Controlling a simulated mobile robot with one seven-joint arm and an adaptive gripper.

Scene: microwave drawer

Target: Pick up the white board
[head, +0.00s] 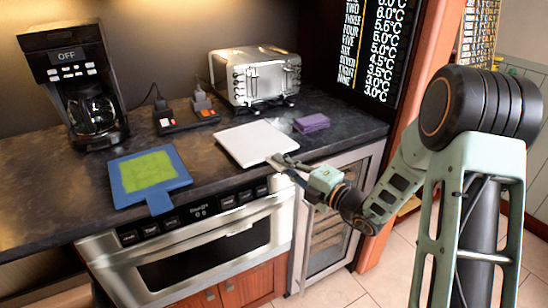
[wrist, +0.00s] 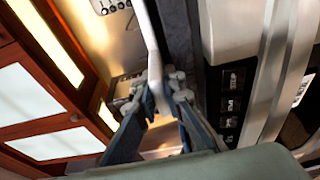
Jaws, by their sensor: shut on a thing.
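The white board (head: 255,143) is a flat white square on the dark counter, between the toaster and the front edge. My gripper (head: 282,165) reaches in from the right and is at the board's near right corner. In the wrist view, my gripper's fingertips (wrist: 158,92) are closed on the thin edge of the white board (wrist: 150,40), which shows edge-on. Whether the board lies flat on the counter or is slightly raised is hard to tell.
A blue and green board (head: 180,180) lies to the left, its handle over the counter edge. A coffee maker (head: 75,85) and a toaster (head: 255,75) stand behind. A purple block (head: 311,122) lies close to the right of the white board. The microwave drawer (head: 195,255) is below.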

